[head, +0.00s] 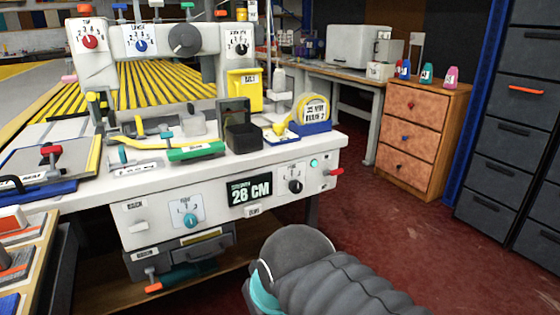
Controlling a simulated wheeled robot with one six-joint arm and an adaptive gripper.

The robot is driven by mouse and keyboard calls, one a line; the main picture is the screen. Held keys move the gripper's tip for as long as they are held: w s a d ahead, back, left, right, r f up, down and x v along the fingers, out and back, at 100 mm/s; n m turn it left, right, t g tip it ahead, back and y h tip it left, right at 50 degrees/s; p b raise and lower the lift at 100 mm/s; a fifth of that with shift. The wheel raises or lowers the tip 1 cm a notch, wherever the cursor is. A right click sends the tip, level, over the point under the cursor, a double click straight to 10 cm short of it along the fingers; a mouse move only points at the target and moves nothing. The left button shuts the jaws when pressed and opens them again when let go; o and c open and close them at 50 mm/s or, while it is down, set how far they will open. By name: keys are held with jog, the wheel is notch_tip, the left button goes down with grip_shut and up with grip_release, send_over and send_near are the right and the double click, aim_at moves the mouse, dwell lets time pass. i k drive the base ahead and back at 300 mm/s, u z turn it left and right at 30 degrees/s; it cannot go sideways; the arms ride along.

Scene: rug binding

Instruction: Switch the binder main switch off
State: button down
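The white binder (75,180) stands at the left, its front panel facing me. The labels are too small to read, so I cannot tell which is the main switch. The display (249,190) is lit and appears to read 28 CM. A teal knob (190,220) sits on a white dial further left. My arm shows at the bottom; my gripper is not in view.
A tape holder (312,115), a black bin (243,138) and a green-handled tool (195,150) lie on the binder's top. A wooden drawer unit (418,140) and dark cabinets (505,120) stand right. Red floor (400,235) is clear between.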

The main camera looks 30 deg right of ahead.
aim_at(327, 173)
jog(key=z, duration=0.85)
jog(key=i, duration=0.45)
jog(key=u, duration=0.2)
